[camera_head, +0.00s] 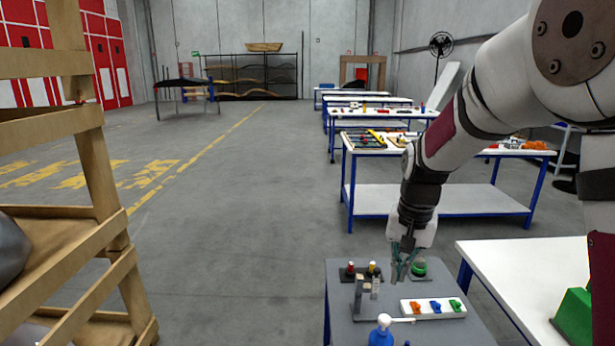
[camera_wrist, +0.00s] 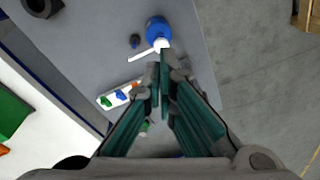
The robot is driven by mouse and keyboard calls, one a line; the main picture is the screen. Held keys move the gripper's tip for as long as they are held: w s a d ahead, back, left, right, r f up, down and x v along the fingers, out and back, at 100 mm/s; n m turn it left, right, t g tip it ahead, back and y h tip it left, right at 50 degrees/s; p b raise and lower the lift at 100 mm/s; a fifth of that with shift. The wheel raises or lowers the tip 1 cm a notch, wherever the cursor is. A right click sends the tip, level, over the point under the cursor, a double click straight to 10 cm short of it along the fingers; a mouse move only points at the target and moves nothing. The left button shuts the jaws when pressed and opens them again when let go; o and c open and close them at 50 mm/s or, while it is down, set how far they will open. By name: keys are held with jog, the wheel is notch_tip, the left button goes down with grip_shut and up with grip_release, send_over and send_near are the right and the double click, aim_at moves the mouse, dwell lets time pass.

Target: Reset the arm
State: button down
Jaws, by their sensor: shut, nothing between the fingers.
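My gripper (camera_head: 400,275) hangs pointing down over the small grey table (camera_head: 345,330) in the head view. It is shut and empty. In the wrist view, its green-padded fingers (camera_wrist: 166,70) come together at the tips. The arm reaches in from the upper right, bent down at the wrist. In the wrist view the tips overlap the view of the table near a blue pump bottle (camera_wrist: 158,30). Their exact height above the table cannot be told.
The grey table bears a white strip with coloured pieces (camera_head: 433,308), the pump bottle (camera_head: 381,335), a grey metal stand (camera_head: 360,288), red- and yellow-topped items (camera_head: 371,268) and a green item (camera_head: 418,268). A wooden shelf (camera_head: 97,165) stands left; a white table (camera_head: 500,255) stands right. Floor between is clear.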

jog(key=s+r+n+t, duration=0.2)
jog(key=s+r, duration=0.9)
jog(key=s, duration=0.1)
jog(key=s+r+n+t, duration=0.1)
jog(key=s+n+t, duration=0.1)
jog(key=s, duration=1.2)
jog(key=shift+s+r+n+t+h, duration=0.15)
jog(key=shift+n+t+h, duration=0.15)
jog(key=shift+n, duration=0.2)
